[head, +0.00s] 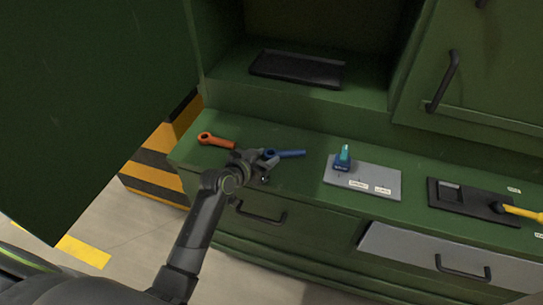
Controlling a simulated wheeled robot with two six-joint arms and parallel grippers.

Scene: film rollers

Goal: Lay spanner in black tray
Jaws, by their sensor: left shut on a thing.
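The black tray (297,68) lies empty on the floor of the open green compartment at the back. My left gripper (262,168) is low over the green worktop and shut on a tool, taken to be the spanner; its fingers are largely hidden. An orange ring-ended handle (216,141) shows just left of the gripper. A blue tool with a ringed end (288,153) shows just right of it. The gripper covers the space between them, so I cannot tell clearly which one the jaws hold. My right gripper is not in view.
A grey labelled plate (377,183) with a blue and teal piece (343,159) lies right of the gripper. Farther right is a black holder (465,198) with a yellow-handled tool (522,213). A green door (90,90) stands open at left. A raised ledge fronts the compartment.

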